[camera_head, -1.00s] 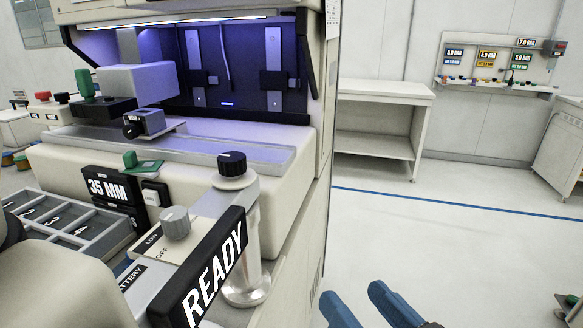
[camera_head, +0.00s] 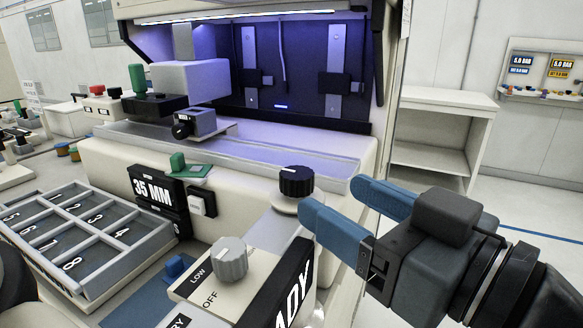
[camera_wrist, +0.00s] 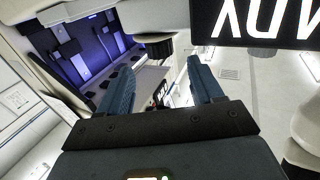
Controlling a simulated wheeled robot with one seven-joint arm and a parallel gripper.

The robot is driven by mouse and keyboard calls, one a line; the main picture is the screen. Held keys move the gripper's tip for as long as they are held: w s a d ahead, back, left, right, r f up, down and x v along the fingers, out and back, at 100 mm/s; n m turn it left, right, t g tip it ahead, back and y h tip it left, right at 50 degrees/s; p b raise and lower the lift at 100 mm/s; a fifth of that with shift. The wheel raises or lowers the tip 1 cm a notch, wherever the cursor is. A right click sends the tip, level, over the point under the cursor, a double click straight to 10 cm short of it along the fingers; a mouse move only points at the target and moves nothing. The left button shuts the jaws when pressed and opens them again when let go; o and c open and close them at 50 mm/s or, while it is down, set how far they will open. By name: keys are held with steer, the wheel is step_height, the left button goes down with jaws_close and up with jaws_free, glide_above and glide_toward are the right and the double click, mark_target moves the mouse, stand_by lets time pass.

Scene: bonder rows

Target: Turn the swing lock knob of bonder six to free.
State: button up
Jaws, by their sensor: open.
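A black ribbed knob (camera_head: 296,181) with a white mark on top sits on a short post at the machine's front right corner. It looks like the swing lock knob, but I can read no label on it and no bonder number. My gripper (camera_head: 334,198) is open and empty, with blue fingers just right of the knob and apart from it in the head view. In the wrist view a dark knob (camera_wrist: 158,48) shows beyond and between the open fingers (camera_wrist: 158,76).
A grey knob (camera_head: 230,258) on a LOW/OFF panel and a dark sign ending in "ADY" (camera_head: 290,295) stand close in front. A numbered tray (camera_head: 150,238) lies left. Behind are a white bench (camera_head: 440,100) and open floor at right.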

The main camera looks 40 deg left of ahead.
mark_target(309, 184)
steer(key=shift+p+x, duration=0.5)
steer(key=shift+x, duration=3.5)
steer(key=shift+c, duration=0.4)
steer(key=c, duration=0.9)
steer(key=shift+o, duration=0.2)
